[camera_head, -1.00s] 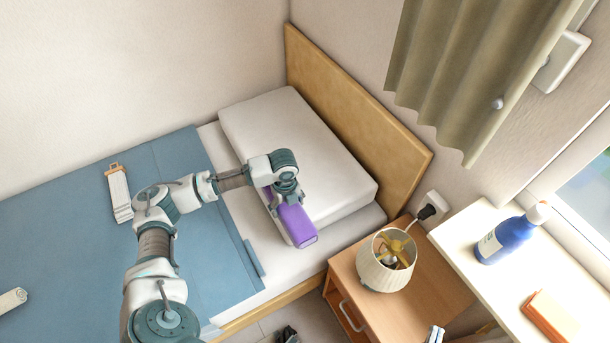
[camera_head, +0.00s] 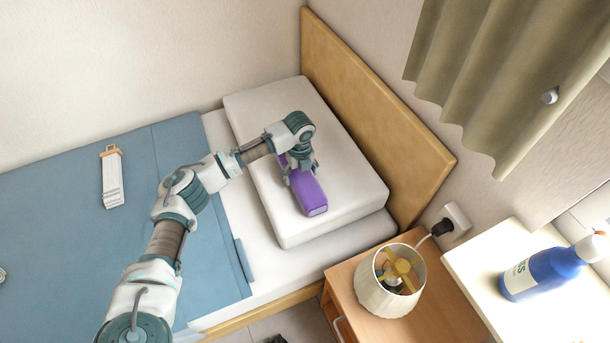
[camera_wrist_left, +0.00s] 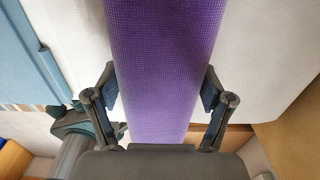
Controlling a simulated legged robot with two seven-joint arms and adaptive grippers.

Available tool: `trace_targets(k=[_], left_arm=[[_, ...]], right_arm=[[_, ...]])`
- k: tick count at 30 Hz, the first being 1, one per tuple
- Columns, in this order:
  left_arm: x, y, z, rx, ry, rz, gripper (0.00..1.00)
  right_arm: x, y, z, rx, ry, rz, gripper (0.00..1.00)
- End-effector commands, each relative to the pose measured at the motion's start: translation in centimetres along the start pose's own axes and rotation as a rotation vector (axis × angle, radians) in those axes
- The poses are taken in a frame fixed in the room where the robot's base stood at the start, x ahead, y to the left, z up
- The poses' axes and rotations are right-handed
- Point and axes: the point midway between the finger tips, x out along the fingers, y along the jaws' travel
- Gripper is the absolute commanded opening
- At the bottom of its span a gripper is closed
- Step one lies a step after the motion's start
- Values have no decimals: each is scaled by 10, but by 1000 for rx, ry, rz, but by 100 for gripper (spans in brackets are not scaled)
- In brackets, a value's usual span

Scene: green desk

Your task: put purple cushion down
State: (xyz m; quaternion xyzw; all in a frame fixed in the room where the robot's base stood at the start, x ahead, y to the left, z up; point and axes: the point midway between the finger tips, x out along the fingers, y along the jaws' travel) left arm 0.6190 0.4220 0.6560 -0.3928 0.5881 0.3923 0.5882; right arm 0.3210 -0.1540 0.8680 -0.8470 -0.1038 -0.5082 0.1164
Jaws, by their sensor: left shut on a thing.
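The purple cushion (camera_head: 310,197) is a long block over the white pillow (camera_head: 345,185) at the head of the bed. My left gripper (camera_head: 299,178) is above it, pointing down, and is shut on it. In the left wrist view the purple cushion (camera_wrist_left: 165,60) runs between the two fingers of the left gripper (camera_wrist_left: 165,95), one on each side. I cannot tell whether the cushion's underside touches the pillow. The cushion's far end is partly hidden by the gripper. My right gripper is not in view.
The wooden headboard (camera_head: 375,95) stands behind the pillow. A blue blanket (camera_head: 60,230) covers the bed on the left, with a white folded item (camera_head: 113,180) on it. A lamp (camera_head: 390,282) stands on the nightstand (camera_head: 345,280). A blue bottle (camera_head: 540,272) is at right.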

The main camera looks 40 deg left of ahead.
Motion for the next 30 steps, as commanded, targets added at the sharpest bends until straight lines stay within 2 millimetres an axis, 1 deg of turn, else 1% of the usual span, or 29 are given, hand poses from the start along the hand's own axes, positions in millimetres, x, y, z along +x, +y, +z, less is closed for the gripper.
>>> trace_targets(k=[1,3,10,11,12,13,24,26,28,29,30], left_arm=[[10,0,0,0,2,5,40],[7,0,0,0,1,1,27],[6,0,0,0,1,0,27],[7,0,0,0,1,0,85],[7,0,0,0,1,0,95],[7,0,0,0,1,0,100],[5,0,0,-1,0,-1,100],[-2,0,0,-1,-1,-3,100],[-14,-1,0,-1,-2,-7,100],[-21,-1,0,-1,-2,-8,100],[-31,-1,-1,-1,-3,-9,100]], right_arm=[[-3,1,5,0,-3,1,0],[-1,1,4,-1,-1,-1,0],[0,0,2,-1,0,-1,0],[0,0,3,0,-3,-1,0],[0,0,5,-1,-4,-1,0],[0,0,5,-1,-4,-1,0],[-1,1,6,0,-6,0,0],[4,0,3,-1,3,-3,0],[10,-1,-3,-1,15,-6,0],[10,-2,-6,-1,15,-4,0],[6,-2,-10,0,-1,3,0]])
